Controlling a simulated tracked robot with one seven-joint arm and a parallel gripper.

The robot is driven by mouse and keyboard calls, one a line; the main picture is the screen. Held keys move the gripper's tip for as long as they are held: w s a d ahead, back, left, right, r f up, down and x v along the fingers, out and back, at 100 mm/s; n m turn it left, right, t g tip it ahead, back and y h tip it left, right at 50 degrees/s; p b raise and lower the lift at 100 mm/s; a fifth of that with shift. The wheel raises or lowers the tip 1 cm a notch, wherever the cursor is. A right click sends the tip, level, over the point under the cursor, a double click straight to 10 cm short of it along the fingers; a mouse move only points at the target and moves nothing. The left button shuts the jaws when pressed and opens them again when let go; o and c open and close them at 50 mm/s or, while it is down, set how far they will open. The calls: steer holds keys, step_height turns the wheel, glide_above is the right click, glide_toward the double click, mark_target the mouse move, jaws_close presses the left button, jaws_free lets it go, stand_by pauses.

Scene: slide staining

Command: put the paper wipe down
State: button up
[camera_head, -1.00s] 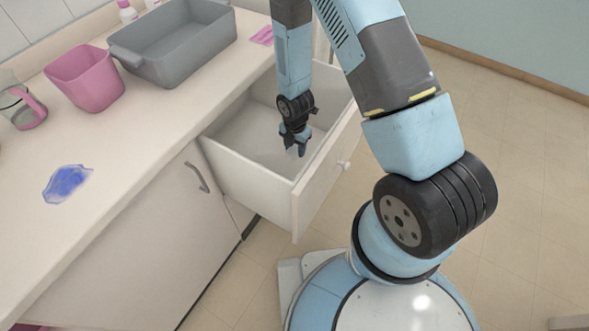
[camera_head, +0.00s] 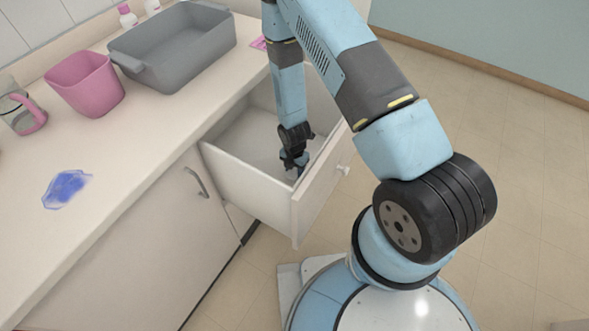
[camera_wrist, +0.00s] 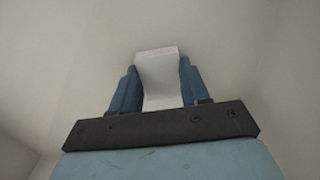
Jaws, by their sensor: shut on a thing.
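My gripper (camera_head: 293,168) is down inside the open drawer (camera_head: 250,185), low between its walls. In the wrist view my gripper (camera_wrist: 157,85) is shut on the white paper wipe (camera_wrist: 158,68), which sticks out between the two blue fingers. Pale drawer surfaces surround it there; I cannot tell whether the wipe touches the drawer floor. In the head view the wipe is mostly hidden by the fingers and drawer front.
The counter (camera_head: 130,150) holds a grey basin (camera_head: 175,50), a pink bin (camera_head: 88,85), a jug with a pink handle (camera_head: 22,108) and a blue stain (camera_head: 66,188). The drawer walls stand close around my gripper. The floor at right is clear.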

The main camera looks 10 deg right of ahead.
steer(key=shift+f, duration=0.2)
steer(key=o, duration=1)
steer(key=shift+r, duration=0.1)
step_height(320, 180, up, 12)
step_height(320, 180, up, 16)
steer(key=m+t, duration=0.1)
steer(key=m, duration=0.5)
glide_above(294, 171)
steer(key=w+d, duration=0.4)
steer(key=w, duration=0.1)
steer(key=s+d+r+m+t, duration=0.15)
steer(key=r+m, duration=0.25)
steer(key=r, duration=0.4)
steer(key=s+d+r+m, duration=0.1)
steer(key=d+r+m, duration=0.25)
steer(key=r, duration=0.45)
steer(key=shift+s+d+r+m+t, duration=0.5)
steer(key=shift+s+d+r+m, duration=0.7)
steer(key=shift+s+r+m, duration=1.75)
steer(key=shift+s+d+r+m+t, duration=0.55)
steer(key=shift+s+d+r+m, duration=1.05)
steer(key=shift+s+r, duration=2.25)
steer(key=shift+s+d+r+m+t, duration=0.5)
steer(key=shift+s+d+r+m, duration=0.25)
steer(key=shift+s+r+m, duration=2.55)
